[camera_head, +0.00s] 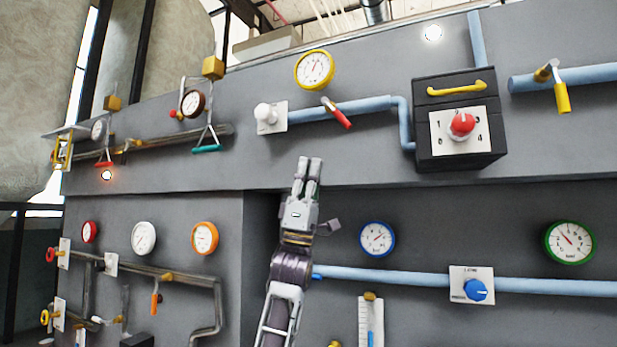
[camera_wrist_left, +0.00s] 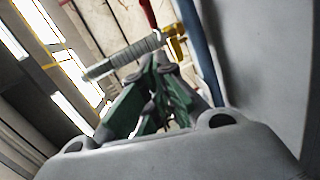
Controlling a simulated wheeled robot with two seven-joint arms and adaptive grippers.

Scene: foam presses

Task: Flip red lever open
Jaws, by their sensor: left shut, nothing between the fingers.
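A red lever (camera_head: 342,117) hangs slanting down to the right from a valve on the light blue pipe (camera_head: 355,107), below a yellow-rimmed gauge (camera_head: 315,69). My left gripper (camera_head: 309,166) is shut and empty, pointing up in front of the grey panel. In the head view it appears below and a little left of the lever, apart from it. In the left wrist view its closed green-padded fingers (camera_wrist_left: 158,88) show, with a red bar (camera_wrist_left: 148,13) beyond them at the top; I cannot tell if this is the same lever. My right gripper is not in view.
A black box (camera_head: 440,156) with a red knob (camera_head: 462,123) sits right of the lever. A white knob (camera_head: 265,113) is on the left. A second red-handled lever (camera_head: 104,164) hangs at the far left. Blue-rimmed gauge (camera_head: 377,239) and a lower blue pipe (camera_head: 400,277) lie near my arm.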

